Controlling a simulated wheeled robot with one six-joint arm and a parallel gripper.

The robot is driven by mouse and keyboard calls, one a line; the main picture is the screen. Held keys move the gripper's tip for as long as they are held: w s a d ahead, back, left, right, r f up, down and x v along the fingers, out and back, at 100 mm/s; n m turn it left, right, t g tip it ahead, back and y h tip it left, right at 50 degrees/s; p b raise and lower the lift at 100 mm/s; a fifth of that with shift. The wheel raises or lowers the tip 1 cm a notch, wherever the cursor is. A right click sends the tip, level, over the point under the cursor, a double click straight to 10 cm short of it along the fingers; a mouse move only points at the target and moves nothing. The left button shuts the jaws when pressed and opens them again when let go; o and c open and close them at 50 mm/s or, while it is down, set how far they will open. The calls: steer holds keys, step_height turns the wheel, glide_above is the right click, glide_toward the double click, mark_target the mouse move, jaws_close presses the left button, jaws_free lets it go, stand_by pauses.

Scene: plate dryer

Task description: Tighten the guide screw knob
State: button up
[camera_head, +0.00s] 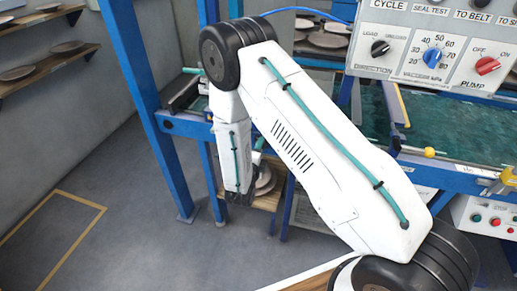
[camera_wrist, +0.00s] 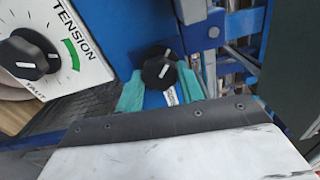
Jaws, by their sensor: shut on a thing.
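A black round knob (camera_wrist: 160,72) with a white pointer line sits on a blue metal part in the wrist view. My gripper (camera_wrist: 160,90) has teal fingers, one on each side of this knob, and is shut on it. A white label with small dark print lies just below the knob and is partly hidden. In the head view my wrist hangs down at the blue frame, and neither the fingers nor this knob can be made out there.
A white TENSION dial plate (camera_wrist: 55,45) with a black pointer knob (camera_wrist: 28,58) is close on the left. Blue frame posts (camera_head: 135,85) stand around my arm. A grey control panel (camera_head: 430,45) is at upper right. Open floor (camera_head: 90,170) lies left.

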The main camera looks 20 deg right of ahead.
steer(key=shift+w+a+n, duration=0.1)
steer(key=shift+a+n, duration=0.1)
steer(key=shift+n, duration=0.9)
steer(key=o, duration=1)
steer(key=shift+c, duration=0.2)
steer(key=shift+d, duration=0.1)
steer(key=v, duration=0.8)
